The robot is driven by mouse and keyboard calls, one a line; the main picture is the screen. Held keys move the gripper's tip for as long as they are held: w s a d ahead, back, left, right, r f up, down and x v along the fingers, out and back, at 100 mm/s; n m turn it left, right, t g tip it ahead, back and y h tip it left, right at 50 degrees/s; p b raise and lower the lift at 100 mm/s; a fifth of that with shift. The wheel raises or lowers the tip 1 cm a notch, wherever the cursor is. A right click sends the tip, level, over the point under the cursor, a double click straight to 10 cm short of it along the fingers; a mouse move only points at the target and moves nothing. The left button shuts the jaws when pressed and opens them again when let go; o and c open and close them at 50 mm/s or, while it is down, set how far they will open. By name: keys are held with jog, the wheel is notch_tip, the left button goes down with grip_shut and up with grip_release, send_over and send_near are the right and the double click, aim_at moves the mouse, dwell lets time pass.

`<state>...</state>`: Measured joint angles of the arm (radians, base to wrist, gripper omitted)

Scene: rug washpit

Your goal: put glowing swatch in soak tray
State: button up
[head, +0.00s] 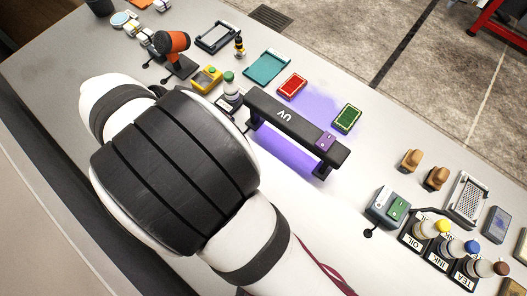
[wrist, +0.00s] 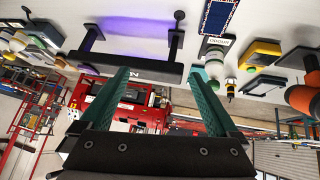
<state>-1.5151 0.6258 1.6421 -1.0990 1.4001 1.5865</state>
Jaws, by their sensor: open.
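A red swatch (head: 292,86) and a green swatch (head: 346,118) with pale borders lie flat behind the black UV lamp bar (head: 262,106). A dark blue swatch (wrist: 218,17) with a dotted pale border shows at the top of the wrist view. I cannot tell which swatch glows. A teal tray-like panel (head: 267,67) and a dark-rimmed tray (head: 218,37) lie farther back; I cannot tell which is the soak tray. My gripper (wrist: 160,73) is open and empty, its teal fingers apart below the lamp bar in the wrist view. My arm hides it in the head view.
Purple light falls around the lamp. An orange tool (head: 172,42), a yellow box (head: 207,78) and a green-capped bottle (head: 229,86) stand left of it.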

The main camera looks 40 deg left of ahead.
jog(key=w+d+r+m+g+h, duration=0.1)
jog(key=w+d+r+g, duration=0.15)
jog(key=d, duration=0.45)
jog(key=w+d+r+m+g, duration=0.1)
jog(key=w+d+r, duration=0.15)
jog(key=d, duration=0.45)
jog(key=w+d+r+m+g+h, duration=0.1)
jog(key=w+d+g, duration=0.15)
jog(key=d, duration=0.45)
jog(key=s+d+r+m+g+y, duration=0.1)
jog(key=s+d, duration=0.4)
jog(key=d, duration=0.7)
jog(key=g+y, duration=0.1)
jog(key=y, duration=0.1)
jog(key=shift+s+d+r+y, duration=0.2)
jog(key=shift+r+y, duration=0.05)
jog(key=shift+y, duration=0.15)
jog(key=s, duration=0.1)
jog(key=s+d+y, duration=0.1)
jog(key=s, duration=0.1)
jog(key=s+d+y, duration=0.1)
jog(key=shift+s+f+m, duration=0.15)
jog(key=shift+f+m, duration=0.15)
jog(key=shift+f, duration=0.05)
jog(key=shift+o, duration=0.3)
jog(key=shift+s+t, duration=0.25)
jog(key=shift+t, duration=0.05)
jog(key=shift+f, duration=0.1)
